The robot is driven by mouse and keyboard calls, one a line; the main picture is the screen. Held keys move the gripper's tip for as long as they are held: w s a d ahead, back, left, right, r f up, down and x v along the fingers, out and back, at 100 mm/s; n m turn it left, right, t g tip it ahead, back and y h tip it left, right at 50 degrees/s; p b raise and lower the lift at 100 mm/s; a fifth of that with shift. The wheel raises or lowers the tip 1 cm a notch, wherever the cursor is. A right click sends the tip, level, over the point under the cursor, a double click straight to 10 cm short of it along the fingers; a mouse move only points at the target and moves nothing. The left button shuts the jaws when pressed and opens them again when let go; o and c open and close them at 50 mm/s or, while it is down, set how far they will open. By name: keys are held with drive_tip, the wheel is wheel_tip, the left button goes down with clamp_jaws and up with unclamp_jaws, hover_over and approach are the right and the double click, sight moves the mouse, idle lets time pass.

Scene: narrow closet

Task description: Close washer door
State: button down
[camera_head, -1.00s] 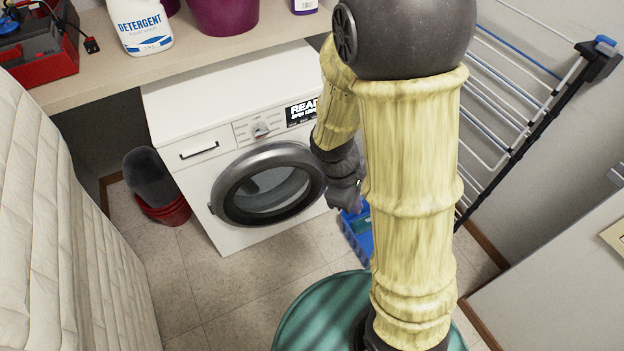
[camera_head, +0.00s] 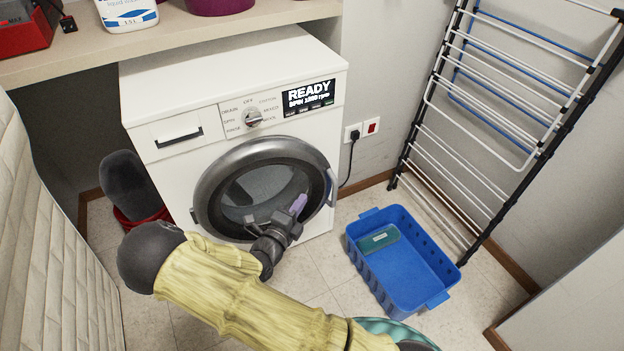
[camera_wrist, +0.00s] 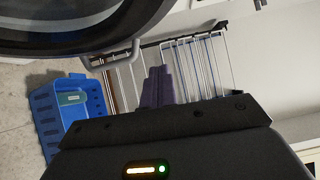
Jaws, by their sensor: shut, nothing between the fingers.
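The white washer (camera_head: 235,115) stands under the shelf with its display lit and reading READY. Its round grey-rimmed door (camera_head: 210,175) has dark glass and a handle (camera_head: 332,188) on the right edge. The door looks nearly flush with the front; I cannot tell whether it is latched. My gripper (camera_head: 299,204) is shut and empty, in front of the lower right part of the door glass. I cannot tell whether it touches. In the wrist view, the shut fingers (camera_wrist: 158,85) point away below the dark door rim (camera_wrist: 80,45) and its handle (camera_wrist: 115,58).
A blue basket (camera_head: 365,262) with a green item (camera_head: 378,239) in it sits on the floor right of the washer. A drying rack (camera_head: 480,120) leans at the right wall. A red bucket (camera_head: 150,218) stands left. Floor between washer and basket is clear.

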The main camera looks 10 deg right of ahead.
sight(312, 168)
idle(0.3)
drive_tip(key=b+x, duration=0.1)
drive_tip(key=x, duration=0.3)
drive_tip(key=w+a+b+x, duration=0.1)
drive_tip(key=b+x, duration=0.1)
drive_tip(key=x, duration=0.2)
drive_tip(key=a+b+x, duration=0.1)
drive_tip(key=x, duration=0.3)
drive_tip(key=shift+w+d+b, duration=0.15)
drive_tip(key=shift+w+b, duration=0.2)
drive_tip(key=shift+w+r, duration=0.1)
drive_tip(key=shift+w, duration=0.3)
